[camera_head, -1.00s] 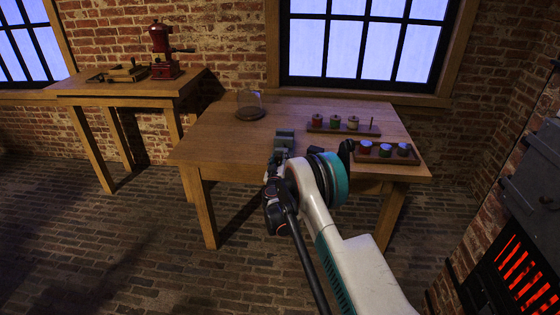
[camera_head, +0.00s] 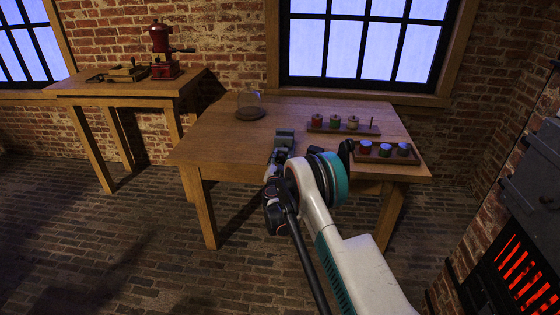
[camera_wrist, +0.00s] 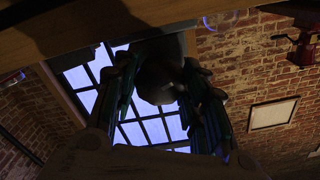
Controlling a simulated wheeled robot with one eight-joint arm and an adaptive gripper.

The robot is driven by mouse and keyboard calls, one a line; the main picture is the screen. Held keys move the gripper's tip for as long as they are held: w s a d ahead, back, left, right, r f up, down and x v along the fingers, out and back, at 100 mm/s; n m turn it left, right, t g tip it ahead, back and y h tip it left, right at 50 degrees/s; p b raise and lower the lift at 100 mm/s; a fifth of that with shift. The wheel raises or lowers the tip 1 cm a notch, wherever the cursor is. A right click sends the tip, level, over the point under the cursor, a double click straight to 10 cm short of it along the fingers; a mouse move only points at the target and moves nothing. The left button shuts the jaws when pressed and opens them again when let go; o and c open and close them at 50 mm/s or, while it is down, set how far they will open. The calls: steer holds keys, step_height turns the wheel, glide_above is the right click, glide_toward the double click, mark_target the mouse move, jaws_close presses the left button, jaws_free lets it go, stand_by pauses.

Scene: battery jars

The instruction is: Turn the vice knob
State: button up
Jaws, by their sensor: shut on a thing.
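The grey vice (camera_head: 284,137) stands at the front edge of the middle wooden table in the head view. Its dark rounded knob (camera_wrist: 158,82) shows in the middle of the wrist view, against the window. My gripper (camera_wrist: 161,92) has its fingers on either side of the knob and is shut on it. In the head view my gripper is at the table's front edge, just below the vice, and is mostly hidden by my wrist and arm. The knob is hidden there too.
On the table (camera_head: 215,140) are a glass dome on a round base (camera_head: 250,113), a rack of spools (camera_head: 335,124) and a tray of jars (camera_head: 386,151). A side table (camera_head: 125,88) at the left holds a red grinder (camera_head: 163,55). A glowing furnace (camera_head: 510,265) stands at the right.

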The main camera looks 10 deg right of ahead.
steer(key=m, duration=0.4)
steer(key=shift+f+m, duration=0.1)
steer(key=shift+m, duration=0.3)
stand_by(0.4)
steer(key=o, duration=0.8)
steer(key=shift+s, duration=0.1)
steer(key=v, duration=1.2)
